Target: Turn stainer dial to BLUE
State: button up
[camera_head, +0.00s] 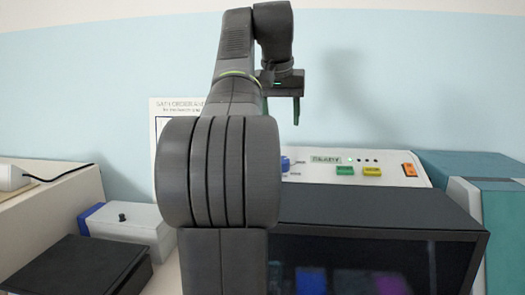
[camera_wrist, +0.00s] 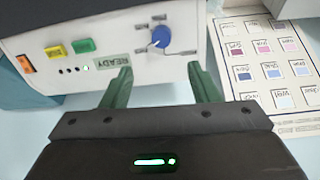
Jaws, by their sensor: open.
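The stainer's dial is a round blue knob (camera_wrist: 161,36) on the pale control panel (camera_wrist: 120,25) in the wrist view. Small labels with tick lines surround it, too small to read; I cannot tell which one it points to. In the head view the dial (camera_head: 285,163) shows at the edge of my arm, which hides part of the panel. My gripper (camera_wrist: 162,86) is open and empty, its two green fingers apart. The dial lies beyond the fingertips, between their lines. In the head view my gripper (camera_head: 281,112) hangs above the panel, apart from it.
The panel has a READY display (camera_head: 325,160), green (camera_head: 345,170) and yellow (camera_head: 372,171) buttons and an orange switch (camera_head: 410,169). A chart of colour swatches (camera_wrist: 268,70) is beside it. A teal box (camera_head: 465,165) stands right, a grey-blue box (camera_head: 125,225) left.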

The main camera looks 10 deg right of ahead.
aim_at(283, 160)
jog(key=b+x, duration=0.1)
jog(key=x, duration=1.2)
jog(key=shift+w+a+f, duration=0.1)
jog(key=shift+w+f, duration=0.15)
jog(key=c, duration=1)
